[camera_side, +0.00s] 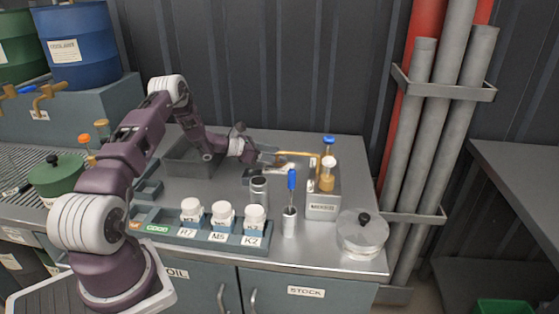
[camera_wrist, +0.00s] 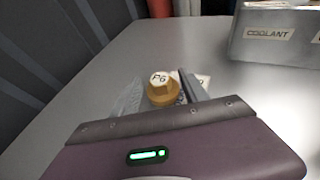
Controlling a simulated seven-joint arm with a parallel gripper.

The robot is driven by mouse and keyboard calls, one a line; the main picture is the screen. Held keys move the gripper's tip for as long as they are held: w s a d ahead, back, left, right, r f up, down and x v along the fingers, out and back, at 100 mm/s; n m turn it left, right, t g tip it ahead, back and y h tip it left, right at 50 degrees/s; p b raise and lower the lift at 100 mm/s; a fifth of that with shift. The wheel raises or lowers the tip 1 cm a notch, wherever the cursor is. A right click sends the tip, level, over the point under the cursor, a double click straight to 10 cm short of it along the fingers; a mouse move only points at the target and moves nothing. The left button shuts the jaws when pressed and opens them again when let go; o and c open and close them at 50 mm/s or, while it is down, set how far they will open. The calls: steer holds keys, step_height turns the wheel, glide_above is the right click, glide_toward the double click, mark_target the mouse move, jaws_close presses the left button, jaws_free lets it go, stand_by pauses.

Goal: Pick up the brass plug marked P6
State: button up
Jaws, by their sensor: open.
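The brass plug marked P6 (camera_wrist: 162,92) stands upright on the grey metal top in the wrist view, its white round mark facing up. My gripper (camera_wrist: 160,88) is open, with one finger on the left of the plug and one on the right. The plug appears to lie between the fingers; I cannot tell whether either touches it. In the side view my gripper (camera_side: 268,158) is low over the back of the bench, and I cannot make out the plug there.
A grey box labelled COOLANT (camera_wrist: 270,36) stands beyond the plug at right. In the side view, a dispenser box with a brass spout (camera_side: 322,206) is right of my gripper. A metal cup (camera_side: 259,190) and a rack of white-lidded jars (camera_side: 222,216) stand in front.

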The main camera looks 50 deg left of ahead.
jaws_close()
stand_by(0.3)
